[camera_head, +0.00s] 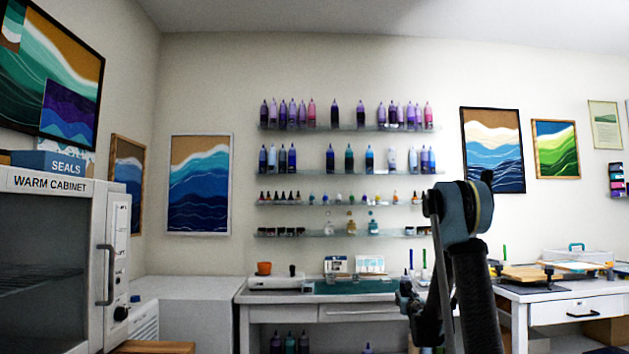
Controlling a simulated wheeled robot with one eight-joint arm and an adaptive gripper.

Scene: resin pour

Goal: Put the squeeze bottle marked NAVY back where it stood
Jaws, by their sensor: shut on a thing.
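My gripper (408,300) is small and dark in the lower middle right, in front of the back counter, partly hidden by my own arm. Its fingers do not show clearly. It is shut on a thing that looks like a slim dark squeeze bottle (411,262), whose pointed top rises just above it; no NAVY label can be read. Squeeze bottles stand upright on the top glass shelf (350,128), purple to pink, and on the second shelf (318,174), blue to teal. Bare stretches show between bottle groups on both shelves. No bottle label is legible.
Lower shelves (325,205) hold small droppers and jars. A warm cabinet (50,250) stands at left. A worktable (560,290) with trays is at right.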

